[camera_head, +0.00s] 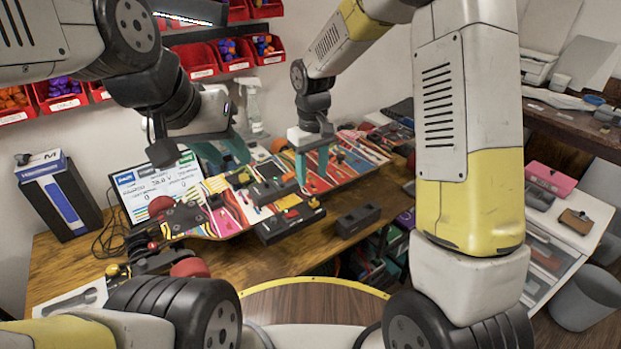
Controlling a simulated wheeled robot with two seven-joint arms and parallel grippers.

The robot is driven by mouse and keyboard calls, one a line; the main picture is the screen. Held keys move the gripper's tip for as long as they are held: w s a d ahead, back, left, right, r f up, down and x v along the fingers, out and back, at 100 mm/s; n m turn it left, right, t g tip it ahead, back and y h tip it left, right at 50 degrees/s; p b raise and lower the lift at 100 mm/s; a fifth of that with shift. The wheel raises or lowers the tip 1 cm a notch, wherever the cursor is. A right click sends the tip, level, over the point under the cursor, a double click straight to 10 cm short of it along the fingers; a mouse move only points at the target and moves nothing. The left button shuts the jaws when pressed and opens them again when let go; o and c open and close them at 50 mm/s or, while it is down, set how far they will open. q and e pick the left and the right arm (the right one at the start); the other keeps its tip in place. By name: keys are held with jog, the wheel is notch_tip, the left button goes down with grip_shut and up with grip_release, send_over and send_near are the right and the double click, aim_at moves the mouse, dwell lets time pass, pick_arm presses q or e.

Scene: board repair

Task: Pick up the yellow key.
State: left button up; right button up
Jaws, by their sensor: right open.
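I cannot make out a yellow key for certain. Small yellow or orange bits show on the black tool holder (268,233) in front of the colourful skateboard deck (225,218), but they are too small to identify. My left gripper (224,160) hangs over the back left part of the deck, its teal fingers apart and nothing visible between them. My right gripper (312,170) points down over the middle of the deck, behind the black holder. Its teal fingers are apart and it looks empty.
The wooden workbench (75,262) carries a black speaker-like block (358,220) at the front right, a blue and black box (60,200) at the left and a labelled whiteboard (150,187). A spray bottle (250,105) stands behind. Red bins (198,60) hang on the wall.

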aim_at(314, 194)
jog(key=f, duration=0.7)
jog(key=shift+s+d+f, duration=0.25)
jog(key=shift+s+f, duration=0.1)
grip_shut()
